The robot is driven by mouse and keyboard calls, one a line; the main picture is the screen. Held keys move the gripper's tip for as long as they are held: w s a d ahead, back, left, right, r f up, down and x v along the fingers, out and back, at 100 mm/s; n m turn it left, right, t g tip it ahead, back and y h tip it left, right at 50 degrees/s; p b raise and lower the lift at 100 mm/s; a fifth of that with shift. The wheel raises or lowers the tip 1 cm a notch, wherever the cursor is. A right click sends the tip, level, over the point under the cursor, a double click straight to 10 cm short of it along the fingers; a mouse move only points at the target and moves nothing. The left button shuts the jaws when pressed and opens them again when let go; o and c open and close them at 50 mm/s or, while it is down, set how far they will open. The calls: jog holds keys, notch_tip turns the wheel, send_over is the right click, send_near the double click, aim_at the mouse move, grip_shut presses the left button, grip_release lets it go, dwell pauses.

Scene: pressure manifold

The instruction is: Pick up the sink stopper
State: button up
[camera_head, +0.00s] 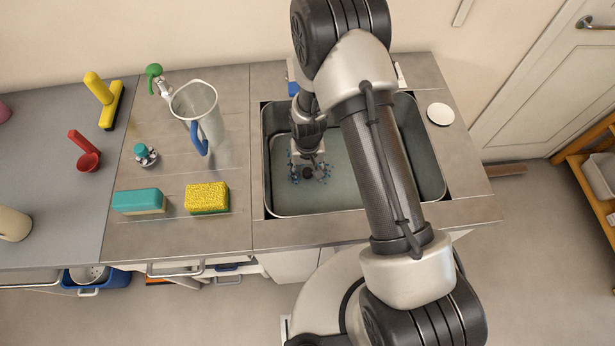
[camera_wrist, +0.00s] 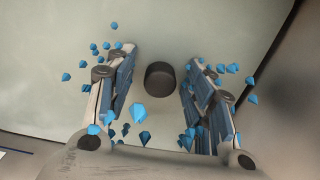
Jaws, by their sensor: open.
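The sink stopper, a small dark round plug (camera_wrist: 160,77), shows in the wrist view between the ends of my two fingers, with a gap on both sides. It also shows as a dark spot (camera_head: 308,173) in the head view, below my gripper inside the sink. My gripper (camera_wrist: 158,66) is open and empty, its fingers spread to either side of the stopper. In the head view my gripper (camera_head: 307,164) points down into the sink basin (camera_head: 347,190). I cannot tell its exact height above the stopper.
Several small blue faceted bits (camera_wrist: 138,112) surround my fingers. The basin walls enclose my gripper. A clear jug (camera_head: 198,110), yellow sponge (camera_head: 207,196) and teal sponge (camera_head: 139,201) stand on the counter at left. A white disc (camera_head: 440,114) lies right of the sink.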

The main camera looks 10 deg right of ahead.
jog(key=shift+r, duration=0.1)
jog(key=shift+c, duration=0.3)
jog(key=c, duration=1.1)
